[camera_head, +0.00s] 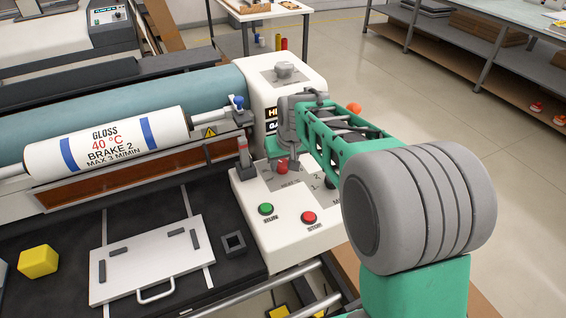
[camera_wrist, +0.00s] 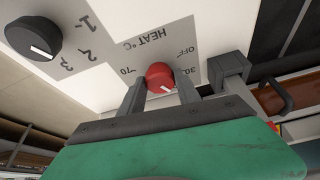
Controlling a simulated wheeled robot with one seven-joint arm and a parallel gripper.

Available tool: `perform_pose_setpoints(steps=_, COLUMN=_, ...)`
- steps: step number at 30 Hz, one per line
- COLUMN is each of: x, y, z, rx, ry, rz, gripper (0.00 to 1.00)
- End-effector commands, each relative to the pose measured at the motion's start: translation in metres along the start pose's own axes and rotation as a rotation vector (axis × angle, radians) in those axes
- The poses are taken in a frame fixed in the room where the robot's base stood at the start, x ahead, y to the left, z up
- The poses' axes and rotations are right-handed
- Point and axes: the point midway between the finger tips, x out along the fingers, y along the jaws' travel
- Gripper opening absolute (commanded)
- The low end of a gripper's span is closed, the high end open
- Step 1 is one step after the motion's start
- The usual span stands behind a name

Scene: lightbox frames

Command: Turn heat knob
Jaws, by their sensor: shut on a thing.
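The heat knob (camera_wrist: 160,77) is red with a white pointer mark. It sits on a grey label marked HEAT °C, with OFF, 30 and 70 legible around it in the wrist view. My gripper (camera_wrist: 160,88) has one finger on each side of the knob and is shut on it. In the head view my gripper (camera_head: 287,163) reaches down to the control panel (camera_head: 247,190) at the machine's right end. The arm and gripper hide most of the knob there. The pointer slants toward the 30 side in the wrist view.
A black knob (camera_wrist: 33,38) with numbered settings is beside the heat knob. A green RUN button (camera_head: 266,209) and a red STOP button (camera_head: 309,217) sit on the panel. The GLOSS roll (camera_head: 105,148), a white plate (camera_head: 150,262) and a yellow block (camera_head: 38,261) lie left.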

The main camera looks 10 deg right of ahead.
Motion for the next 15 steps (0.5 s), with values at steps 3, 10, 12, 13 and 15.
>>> perform_pose_setpoints(steps=3, x=0.0007, y=0.0021, z=0.0, rx=-0.061, ry=0.001, rz=-0.025, gripper=0.0)
perform_pose_setpoints(steps=10, x=0.0006, y=0.0038, z=-0.0003, rx=-0.232, ry=0.001, rz=-0.096, gripper=0.0)
perform_pose_setpoints(steps=12, x=0.0007, y=0.0047, z=-0.0003, rx=-0.288, ry=0.0, rz=-0.119, gripper=0.0)
perform_pose_setpoints(steps=13, x=0.0006, y=0.0045, z=-0.0005, rx=-0.312, ry=0.0, rz=-0.129, gripper=0.0)
perform_pose_setpoints(steps=15, x=0.0004, y=0.005, z=-0.0007, rx=-0.366, ry=0.0, rz=-0.152, gripper=0.0)
